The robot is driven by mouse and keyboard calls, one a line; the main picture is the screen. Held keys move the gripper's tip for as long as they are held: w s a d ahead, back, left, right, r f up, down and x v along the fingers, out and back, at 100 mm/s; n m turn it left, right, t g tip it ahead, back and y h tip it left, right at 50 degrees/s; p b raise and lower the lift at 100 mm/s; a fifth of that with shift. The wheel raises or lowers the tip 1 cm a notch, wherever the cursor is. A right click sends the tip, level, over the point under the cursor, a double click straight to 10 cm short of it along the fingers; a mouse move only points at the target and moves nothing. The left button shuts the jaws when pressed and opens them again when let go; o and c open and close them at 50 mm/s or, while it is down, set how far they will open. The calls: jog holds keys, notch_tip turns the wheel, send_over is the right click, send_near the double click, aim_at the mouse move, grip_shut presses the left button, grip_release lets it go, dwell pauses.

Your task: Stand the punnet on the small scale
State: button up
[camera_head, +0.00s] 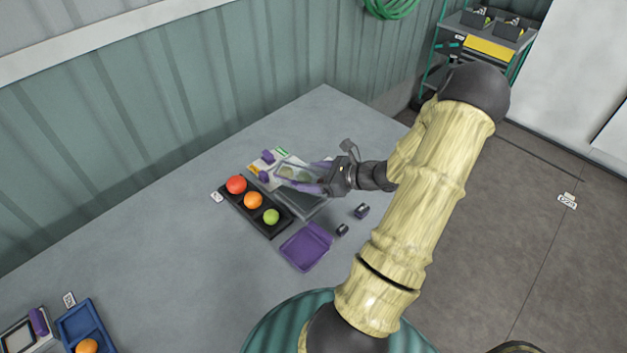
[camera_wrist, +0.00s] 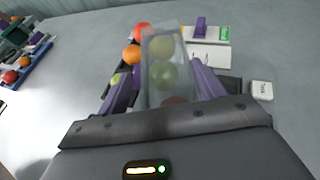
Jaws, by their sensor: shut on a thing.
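The clear punnet (camera_head: 293,172) with greenish and red tomatoes inside is held between the purple-padded fingers of my gripper (camera_head: 318,178). In the wrist view the punnet (camera_wrist: 151,85) stands out ahead between both fingers (camera_wrist: 165,85). A flat grey slab, which looks like the small scale (camera_head: 306,207), lies below and in front of the punnet. My gripper and the punnet hide part of it. I cannot tell whether the punnet touches it.
A black tray (camera_head: 271,232) holds a red, an orange and a green tomato on the left. A purple tray (camera_head: 305,250) lies in front. A white item with purple parts (camera_head: 267,162) is behind. A blue crate (camera_head: 82,318) stands far left. Bare table lies between.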

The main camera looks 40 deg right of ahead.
jog(key=shift+f, duration=0.9)
jog(key=shift+f, duration=0.15)
jog(key=o, duration=1.6)
jog(key=shift+c, duration=0.2)
jog(key=shift+r, duration=0.2)
jog(key=v, duration=1.2)
jog(key=shift+b, duration=0.3)
